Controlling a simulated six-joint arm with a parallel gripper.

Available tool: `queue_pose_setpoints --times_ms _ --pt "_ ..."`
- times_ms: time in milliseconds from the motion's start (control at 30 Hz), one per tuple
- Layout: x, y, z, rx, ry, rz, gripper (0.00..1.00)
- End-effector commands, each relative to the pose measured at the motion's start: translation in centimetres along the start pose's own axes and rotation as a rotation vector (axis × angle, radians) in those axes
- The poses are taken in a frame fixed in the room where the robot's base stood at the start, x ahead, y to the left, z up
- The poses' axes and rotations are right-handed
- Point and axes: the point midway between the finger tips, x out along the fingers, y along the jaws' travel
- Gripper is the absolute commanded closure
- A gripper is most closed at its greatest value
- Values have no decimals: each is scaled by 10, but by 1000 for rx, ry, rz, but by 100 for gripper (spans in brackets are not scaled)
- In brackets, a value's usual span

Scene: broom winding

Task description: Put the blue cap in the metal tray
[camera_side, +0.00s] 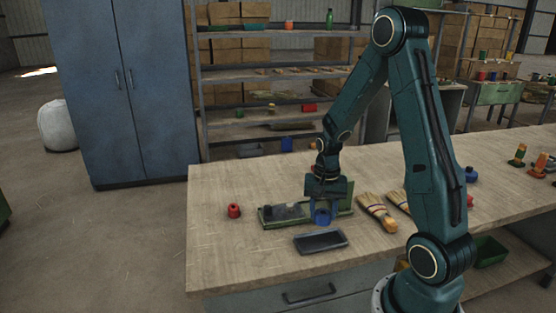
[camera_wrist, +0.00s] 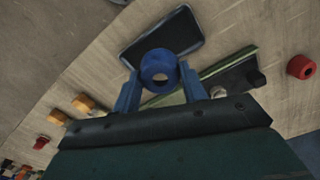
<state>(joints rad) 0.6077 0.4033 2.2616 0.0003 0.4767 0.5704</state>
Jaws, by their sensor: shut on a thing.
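The blue cap (camera_wrist: 158,68) is a ring-shaped piece held between the blue fingers of my gripper (camera_wrist: 159,92) in the wrist view. In the side view the cap (camera_side: 322,217) hangs below my gripper (camera_side: 323,204), in front of the green tray or fixture. The metal tray (camera_side: 320,242) is a dark, shallow rectangle on the bench, just in front of the cap. It looks empty. In the wrist view the tray (camera_wrist: 140,42) lies just beyond the cap, and the cap overlaps its near edge. I cannot tell the exact height of the cap.
A long green fixture (camera_side: 270,223) with dark and clear pieces lies behind the metal tray. A red cap (camera_side: 234,211) stands to the left. Brushes (camera_side: 377,212) lie to the right. The bench (camera_side: 225,255) is clear at the front left.

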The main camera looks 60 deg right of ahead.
Motion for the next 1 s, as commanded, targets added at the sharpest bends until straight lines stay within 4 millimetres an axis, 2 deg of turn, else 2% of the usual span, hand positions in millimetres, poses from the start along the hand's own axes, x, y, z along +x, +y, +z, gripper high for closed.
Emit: queue_pose_setpoints --times_ms 100,200,667,1000 --pt "18 0 1 0 -4 2 83" --pt "29 0 1 0 -3 2 83" --pt "41 0 0 0 -1 1 83" --pt "70 0 0 0 -3 2 83"
